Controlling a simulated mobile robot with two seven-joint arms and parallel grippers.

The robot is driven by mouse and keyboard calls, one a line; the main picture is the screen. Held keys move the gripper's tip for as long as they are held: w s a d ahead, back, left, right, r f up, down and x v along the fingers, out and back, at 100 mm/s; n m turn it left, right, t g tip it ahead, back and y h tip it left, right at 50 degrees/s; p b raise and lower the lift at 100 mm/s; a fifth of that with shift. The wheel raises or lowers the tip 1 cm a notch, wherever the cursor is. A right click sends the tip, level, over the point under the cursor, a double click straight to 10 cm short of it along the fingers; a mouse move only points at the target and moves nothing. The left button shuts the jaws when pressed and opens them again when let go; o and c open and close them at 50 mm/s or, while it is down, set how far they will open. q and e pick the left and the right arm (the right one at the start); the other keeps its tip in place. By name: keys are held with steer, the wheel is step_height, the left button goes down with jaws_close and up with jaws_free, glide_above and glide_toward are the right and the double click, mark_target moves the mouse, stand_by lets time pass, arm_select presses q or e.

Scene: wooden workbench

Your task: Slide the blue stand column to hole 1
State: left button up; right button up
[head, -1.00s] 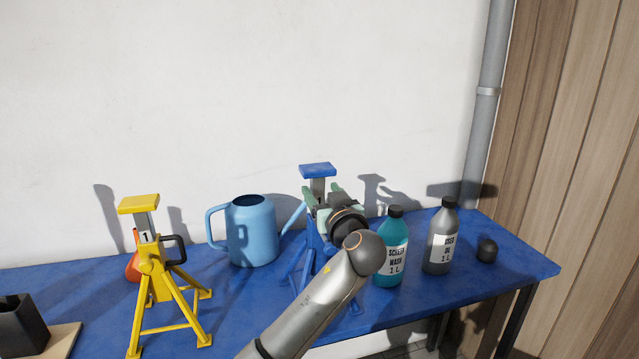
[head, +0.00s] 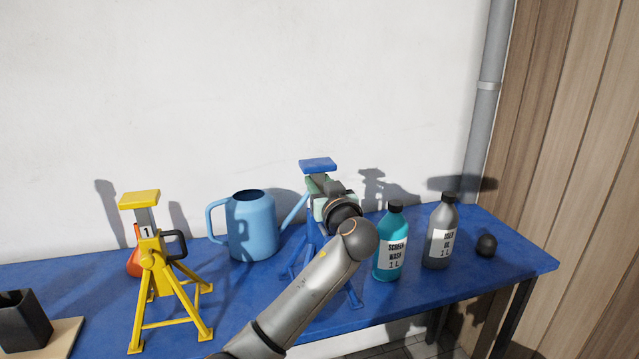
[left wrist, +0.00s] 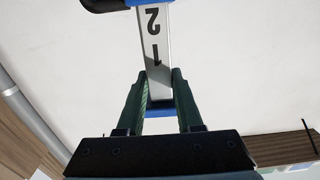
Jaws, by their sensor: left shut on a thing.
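The blue stand (head: 300,258) stands on the bench, its legs and body partly hidden by my left arm. Its blue saddle (head: 317,165) tops the column. My left gripper (head: 317,184) is shut on the column just under the saddle, and hides most of it in the head view. In the left wrist view, the grey column (left wrist: 155,50) shows between the green fingers of my left gripper (left wrist: 160,85). The marks 2 and 1 on it appear upside down, with 1 nearer the fingers. Part of the blue body (left wrist: 108,4) shows at the top edge. My right gripper is not in view.
A blue watering can (head: 252,228) stands left of the stand, its spout close to it. A screen wash bottle (head: 391,255) and a grey bottle (head: 440,245) stand right. A yellow stand (head: 155,255) is at left. Space above the saddle is clear.

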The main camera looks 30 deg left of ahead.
arm_select(q)
jaws_close()
stand_by(0.8)
step_height(320, 180, down, 4)
steer(key=b, duration=0.4)
steer(key=shift+r, duration=0.2)
